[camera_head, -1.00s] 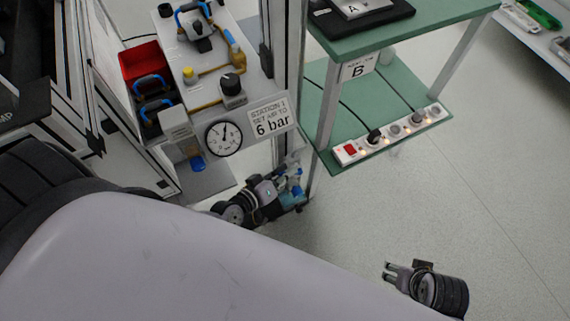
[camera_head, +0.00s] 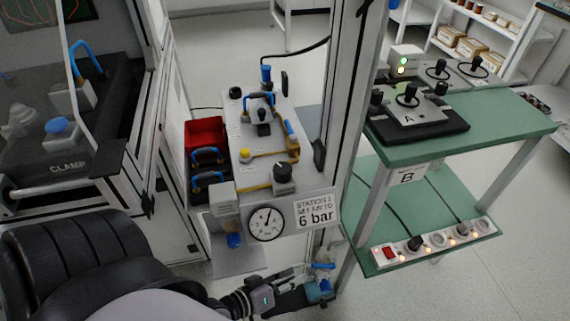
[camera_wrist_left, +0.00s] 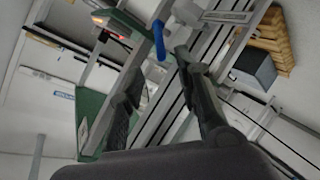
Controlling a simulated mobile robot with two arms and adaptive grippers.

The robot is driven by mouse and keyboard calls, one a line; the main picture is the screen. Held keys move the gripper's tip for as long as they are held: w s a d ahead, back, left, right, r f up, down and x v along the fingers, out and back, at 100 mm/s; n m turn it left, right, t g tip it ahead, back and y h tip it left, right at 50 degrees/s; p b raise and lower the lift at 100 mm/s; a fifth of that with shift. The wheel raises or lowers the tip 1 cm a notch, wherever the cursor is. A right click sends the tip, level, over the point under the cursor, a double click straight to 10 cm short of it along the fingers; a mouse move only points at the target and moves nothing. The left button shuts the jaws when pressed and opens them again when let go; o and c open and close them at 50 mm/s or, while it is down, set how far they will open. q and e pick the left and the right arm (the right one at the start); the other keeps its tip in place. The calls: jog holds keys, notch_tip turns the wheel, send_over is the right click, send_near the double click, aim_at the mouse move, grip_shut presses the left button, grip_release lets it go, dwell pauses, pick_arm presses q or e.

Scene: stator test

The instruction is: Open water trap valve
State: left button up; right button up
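My left gripper (camera_head: 302,284) reaches in low at the front of the station and points right. A blue fitting (camera_head: 319,288) with a small blue lever (camera_head: 325,266) above it is close to its fingertips; this may be the water trap valve. In the left wrist view, the two fingers of my left gripper (camera_wrist_left: 157,68) are spread apart. A blue bar (camera_wrist_left: 159,40) shows near the fingertips, in line with the gap. I cannot tell whether it touches a finger. My right gripper is out of view.
The station panel carries a gauge (camera_head: 266,223), a "6 bar" sign (camera_head: 316,214) and a blue-bottomed filter unit (camera_head: 235,240). A frame post (camera_head: 350,110) rises beside it. A green table (camera_head: 470,145) with a power strip (camera_head: 437,241) below stands at right.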

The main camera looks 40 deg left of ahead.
pick_arm(q)
jog(key=shift+v, duration=1.2)
